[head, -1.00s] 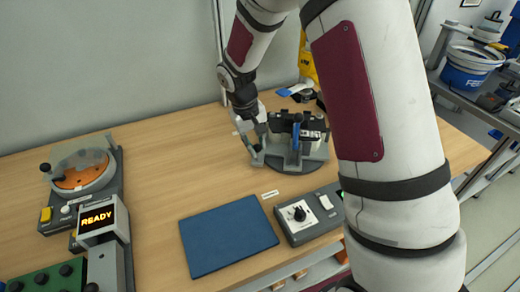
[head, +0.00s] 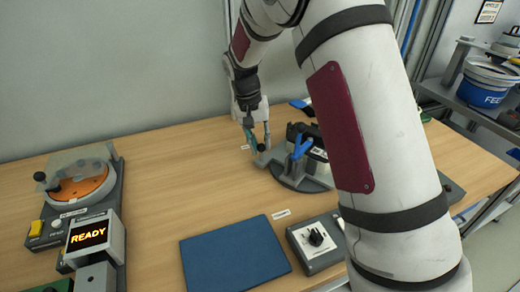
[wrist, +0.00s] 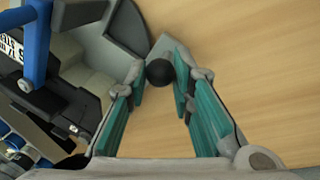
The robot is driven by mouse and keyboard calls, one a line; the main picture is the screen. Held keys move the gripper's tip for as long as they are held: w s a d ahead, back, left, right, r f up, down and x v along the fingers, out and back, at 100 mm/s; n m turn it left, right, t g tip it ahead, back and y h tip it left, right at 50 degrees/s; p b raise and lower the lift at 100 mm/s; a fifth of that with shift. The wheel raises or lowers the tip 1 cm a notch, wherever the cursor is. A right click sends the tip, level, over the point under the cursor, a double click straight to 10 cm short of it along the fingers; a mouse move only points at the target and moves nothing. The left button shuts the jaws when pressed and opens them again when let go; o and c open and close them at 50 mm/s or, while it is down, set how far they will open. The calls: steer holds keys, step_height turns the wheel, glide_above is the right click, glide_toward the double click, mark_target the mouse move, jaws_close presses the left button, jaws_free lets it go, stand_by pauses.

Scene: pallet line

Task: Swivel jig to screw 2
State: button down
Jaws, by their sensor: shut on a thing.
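The swivel jig (head: 286,180) is a grey round plate with a black housing (head: 296,131) and a blue clamp (head: 300,146) on top. It stands on the table right of my gripper, its right part hidden behind my arm. My gripper (head: 259,148) is at the left edge of the jig, pointing down. In the wrist view my gripper (wrist: 160,85) has its teal-padded fingers closed on a round black knob (wrist: 159,72) at the end of a grey arm of the jig. The housing and blue clamp (wrist: 37,45) show at the left there. I cannot make out screw 2.
A blue mat (head: 235,255) lies in front of the jig, with a grey control box with a dial (head: 316,240) to its right. A lit READY display (head: 89,236) and an orange-dished feeder (head: 80,187) stand at the left.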

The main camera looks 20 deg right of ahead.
steer(key=shift+w+d+f+m+g+b, duration=0.1)
steer(key=shift+w+d+m+b, duration=0.2)
steer(key=shift+w+m+b, duration=0.3)
steer(key=shift+w+d+r+m+g+b, duration=0.1)
steer(key=shift+w+d+m+b, duration=0.2)
steer(key=shift+w+m, duration=0.35)
steer(key=shift+w+d+f+m+g+b, duration=0.1)
steer(key=shift+w+d+m+b, duration=0.3)
steer(key=shift+w, duration=0.4)
steer(key=shift+w+d+m+y+b, duration=0.3)
steer(key=shift+w+d+m+b, duration=0.6)
steer(key=shift+w+m, duration=0.4)
steer(key=shift+d+m, duration=0.2)
steer(key=shift+m, duration=0.05)
steer(key=c, duration=1.4)
jaws_free()
step_height(320, 180, up, 12)
steer(key=w+a, duration=0.1)
steer(key=shift+w+a, duration=0.15)
steer(key=shift+w, duration=0.25)
